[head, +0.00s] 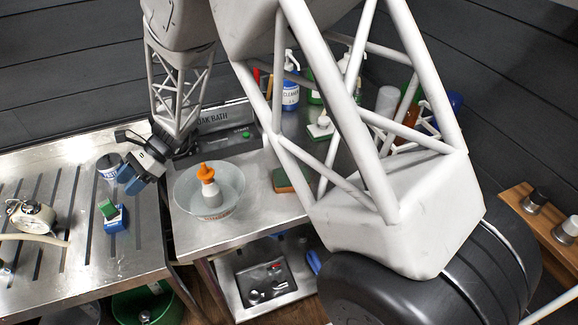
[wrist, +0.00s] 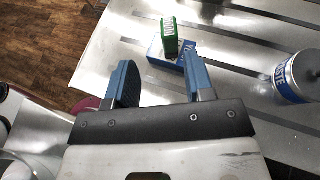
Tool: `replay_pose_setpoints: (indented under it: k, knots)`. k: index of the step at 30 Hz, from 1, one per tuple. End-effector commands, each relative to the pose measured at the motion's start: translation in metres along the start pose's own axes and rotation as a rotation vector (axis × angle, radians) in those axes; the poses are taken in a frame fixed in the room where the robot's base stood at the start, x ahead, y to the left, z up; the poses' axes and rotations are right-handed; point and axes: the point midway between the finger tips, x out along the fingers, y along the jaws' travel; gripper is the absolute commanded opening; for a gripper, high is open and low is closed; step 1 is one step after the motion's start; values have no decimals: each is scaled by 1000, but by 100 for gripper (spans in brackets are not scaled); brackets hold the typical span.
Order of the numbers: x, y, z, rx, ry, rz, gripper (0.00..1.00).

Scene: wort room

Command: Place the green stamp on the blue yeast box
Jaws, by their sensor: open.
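The green stamp (head: 108,208) stands on the blue yeast box (head: 117,222) on the ribbed metal drainboard, at the left in the head view. In the wrist view the green stamp (wrist: 169,38) shows its pale marked face and rests on the blue yeast box (wrist: 157,52), whose lower part shows beside it. My gripper (head: 126,182) is open and empty, above and to the right of the stamp in the head view. In the wrist view my gripper's blue fingers (wrist: 160,78) are apart, with the stamp and box beyond their tips and not touched.
A blue-and-white labelled can (head: 108,166) stands on the drainboard behind the box. A round gauge-like device (head: 34,217) lies at the far left. A clear bowl (head: 232,196) holds an orange-topped white bottle (head: 208,186). The drainboard in front of the box is clear.

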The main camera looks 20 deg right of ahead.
Motion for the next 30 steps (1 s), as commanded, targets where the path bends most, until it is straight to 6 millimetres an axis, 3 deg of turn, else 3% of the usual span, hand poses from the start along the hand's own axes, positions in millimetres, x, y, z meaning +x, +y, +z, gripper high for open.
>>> replay_pose_setpoints:
  k: [5,18,30]
  knots:
    - [-29,24,17,-91,72,14,48]
    - [-118,118,58,-403,344,93,48]
    - [-176,197,76,-624,572,180,48]
